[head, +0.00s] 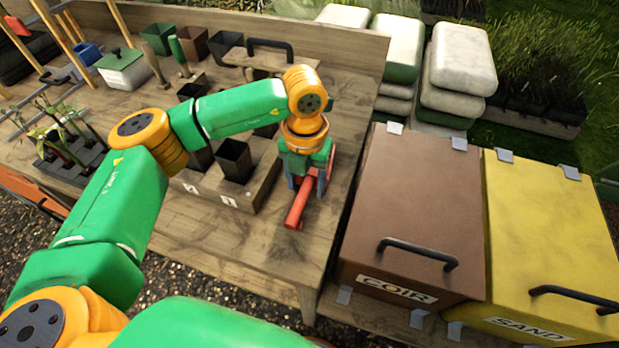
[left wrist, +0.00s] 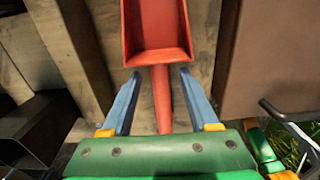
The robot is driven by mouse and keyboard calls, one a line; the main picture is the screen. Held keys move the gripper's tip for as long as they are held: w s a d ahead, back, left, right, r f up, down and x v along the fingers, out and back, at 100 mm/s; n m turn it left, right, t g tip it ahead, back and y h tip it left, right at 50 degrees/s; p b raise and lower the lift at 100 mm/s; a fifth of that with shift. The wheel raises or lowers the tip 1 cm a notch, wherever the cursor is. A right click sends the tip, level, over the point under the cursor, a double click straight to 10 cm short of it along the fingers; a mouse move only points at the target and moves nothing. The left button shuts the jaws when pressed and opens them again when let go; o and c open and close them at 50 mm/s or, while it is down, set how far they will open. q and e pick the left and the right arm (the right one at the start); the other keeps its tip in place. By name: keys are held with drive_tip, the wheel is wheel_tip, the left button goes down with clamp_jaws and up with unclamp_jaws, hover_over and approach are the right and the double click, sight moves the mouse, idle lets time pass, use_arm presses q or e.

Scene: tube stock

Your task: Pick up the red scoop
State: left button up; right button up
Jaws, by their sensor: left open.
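The red scoop (head: 299,205) lies on the wooden bench in the head view, its handle toward the front and its upper part hidden under my left gripper. In the left wrist view the scoop (left wrist: 156,30) shows its pan at the top, with its handle running down between my fingers. My left gripper (head: 307,187) is above the scoop. In the left wrist view the left gripper (left wrist: 157,88) is open, one blue finger on each side of the handle, with gaps showing on both sides. My right gripper is not in view.
A wooden tray with black pots (head: 235,158) stands left of the scoop. A brown COIR bin (head: 420,200) and a yellow SAND bin (head: 545,235) stand right of the bench. Seedlings (head: 68,135) stand at the left. Bare bench lies in front of the tray.

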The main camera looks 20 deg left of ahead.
use_arm(q)
drive_tip(key=shift+f, duration=0.75)
clamp_jaws()
idle(0.9)
